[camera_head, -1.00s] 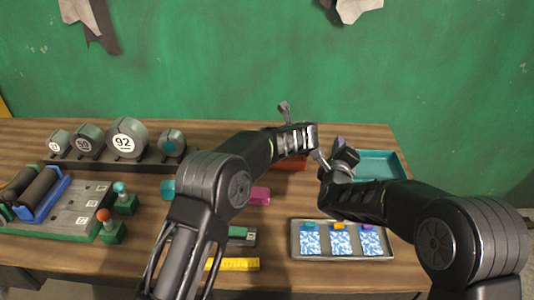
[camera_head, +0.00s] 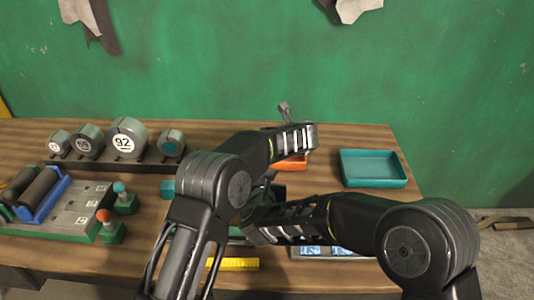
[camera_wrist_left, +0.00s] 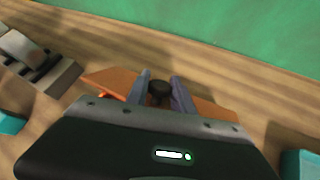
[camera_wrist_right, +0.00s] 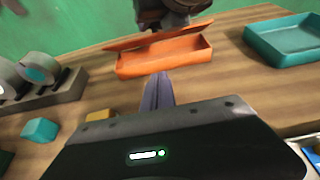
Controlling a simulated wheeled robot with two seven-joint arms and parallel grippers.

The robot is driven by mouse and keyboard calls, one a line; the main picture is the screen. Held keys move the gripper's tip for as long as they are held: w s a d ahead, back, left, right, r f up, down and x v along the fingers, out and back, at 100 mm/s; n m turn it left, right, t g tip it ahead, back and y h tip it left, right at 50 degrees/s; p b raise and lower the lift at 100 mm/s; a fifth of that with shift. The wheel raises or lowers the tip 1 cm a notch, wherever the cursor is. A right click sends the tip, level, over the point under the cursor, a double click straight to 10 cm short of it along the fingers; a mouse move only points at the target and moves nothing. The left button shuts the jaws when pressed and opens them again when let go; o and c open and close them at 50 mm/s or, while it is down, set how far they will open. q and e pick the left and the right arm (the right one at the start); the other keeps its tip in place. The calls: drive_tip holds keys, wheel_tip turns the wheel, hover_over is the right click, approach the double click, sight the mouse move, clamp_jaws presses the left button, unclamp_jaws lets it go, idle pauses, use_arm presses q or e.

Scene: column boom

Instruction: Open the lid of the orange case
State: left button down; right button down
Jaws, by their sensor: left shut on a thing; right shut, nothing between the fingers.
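The orange case (camera_wrist_right: 165,60) lies on the table in the right wrist view, its lid (camera_wrist_right: 125,43) appearing slightly raised and tilted over the body. In the head view the case (camera_head: 292,164) is mostly hidden behind my left arm. My left gripper (camera_wrist_left: 158,88) is shut on the dark knob (camera_wrist_left: 158,95) of the lid, whose orange surface (camera_wrist_left: 112,82) shows on both sides of the fingers. My right gripper (camera_wrist_right: 157,78) is shut and empty, in front of the case and apart from it. Its fingertips are hidden in the head view.
A teal tray (camera_head: 372,168) stands right of the case. A teal block (camera_wrist_right: 40,129) and a rack of grey rollers (camera_head: 122,163) are to the left. Bare table lies between case and tray.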

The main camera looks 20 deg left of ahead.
drive_tip(key=x, duration=0.9)
drive_tip(key=shift+w+f, duration=0.15)
drive_tip(key=shift+w, duration=0.1)
drive_tip(key=shift+w+a+r, duration=0.25)
drive_tip(key=shift+w+r, duration=0.5)
drive_tip(key=shift+r, duration=0.35)
drive_tip(key=shift+w+a+r, duration=0.1)
drive_tip(key=shift+w+r, duration=0.3)
drive_tip(key=shift+r, duration=0.15)
drive_tip(key=shift+w+r, duration=0.25)
drive_tip(key=shift+r, duration=0.2)
use_arm(q)
drive_tip(key=shift+f, duration=0.1)
use_arm(e)
drive_tip(key=shift+w+r, duration=0.3)
drive_tip(key=shift+r, duration=0.15)
use_arm(q)
drive_tip(key=c, duration=1.1)
unclamp_jaws()
